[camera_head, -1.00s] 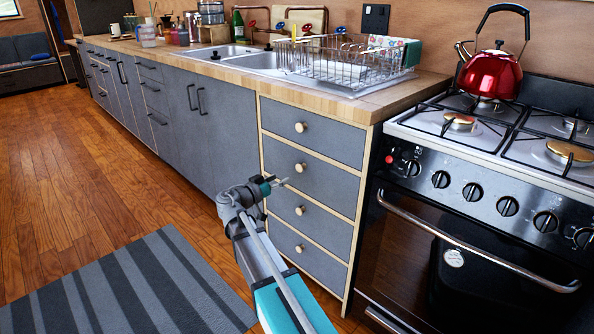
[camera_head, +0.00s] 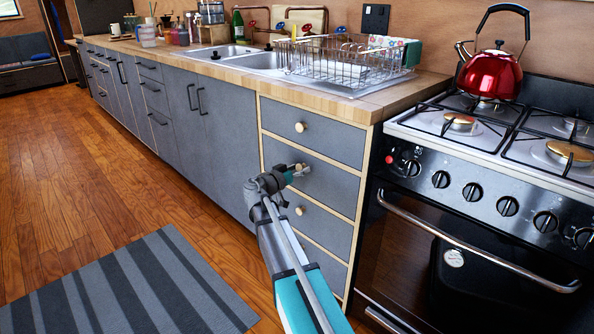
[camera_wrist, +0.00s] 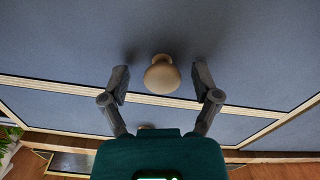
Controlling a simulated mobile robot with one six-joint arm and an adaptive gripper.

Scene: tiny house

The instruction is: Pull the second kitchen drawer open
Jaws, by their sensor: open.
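The second kitchen drawer (camera_head: 335,186) has a grey front with pale wood edging and is closed, below the top drawer (camera_head: 325,143). Its round, pale wooden knob (camera_wrist: 162,75) shows in the wrist view between the two fingers of my gripper (camera_wrist: 161,82). The fingers are open, one on each side of the knob, with a gap on both sides. In the head view my gripper (camera_head: 300,170) is at the second drawer's front and largely covers its knob.
Two more drawers lie below; the third drawer's knob (camera_head: 299,210) is close to my arm. The stove (camera_head: 470,215) with a red kettle (camera_head: 491,76) stands to the right. A striped rug (camera_head: 130,285) lies on the open wooden floor to the left.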

